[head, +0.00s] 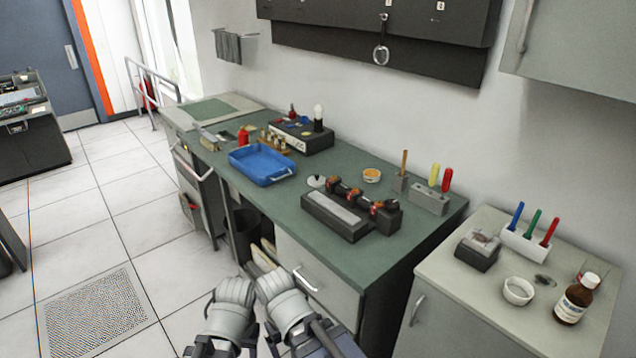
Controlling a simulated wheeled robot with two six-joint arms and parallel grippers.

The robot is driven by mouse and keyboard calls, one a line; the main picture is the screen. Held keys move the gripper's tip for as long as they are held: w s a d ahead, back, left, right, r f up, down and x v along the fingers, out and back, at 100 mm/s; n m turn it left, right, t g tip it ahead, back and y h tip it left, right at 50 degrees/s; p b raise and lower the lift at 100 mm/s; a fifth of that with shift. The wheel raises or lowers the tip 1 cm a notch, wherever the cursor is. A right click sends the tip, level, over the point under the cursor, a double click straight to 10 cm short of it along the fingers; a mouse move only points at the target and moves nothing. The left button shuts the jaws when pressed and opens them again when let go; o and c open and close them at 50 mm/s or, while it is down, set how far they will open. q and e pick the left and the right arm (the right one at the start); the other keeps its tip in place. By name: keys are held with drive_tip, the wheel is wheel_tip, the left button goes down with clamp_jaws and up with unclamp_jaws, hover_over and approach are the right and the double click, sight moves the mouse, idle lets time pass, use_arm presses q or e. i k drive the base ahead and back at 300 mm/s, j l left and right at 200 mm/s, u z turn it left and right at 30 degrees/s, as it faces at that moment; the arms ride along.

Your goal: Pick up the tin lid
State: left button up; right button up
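A small pale round piece with a raised middle (316,181) lies on the green bench top, left of the black block with copper-coloured parts; it may be the tin lid, but it is too small to be sure. A round open tin with orange contents (372,175) stands near the back of the bench. My two arms are folded low at the bottom edge, in front of the bench and away from all of these. Their fingertips cannot be made out clearly.
A blue tray (262,163) and a black stand (302,136) are on the bench (335,262). A long dark block (337,216) lies near its front edge. The right cabinet holds a white bowl (518,291), a brown bottle (577,299) and a pen holder (525,243). Floor left is open.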

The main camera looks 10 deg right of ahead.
sight(316, 180)
drive_tip(key=i+u, duration=0.4)
drive_tip(key=i, duration=1.1)
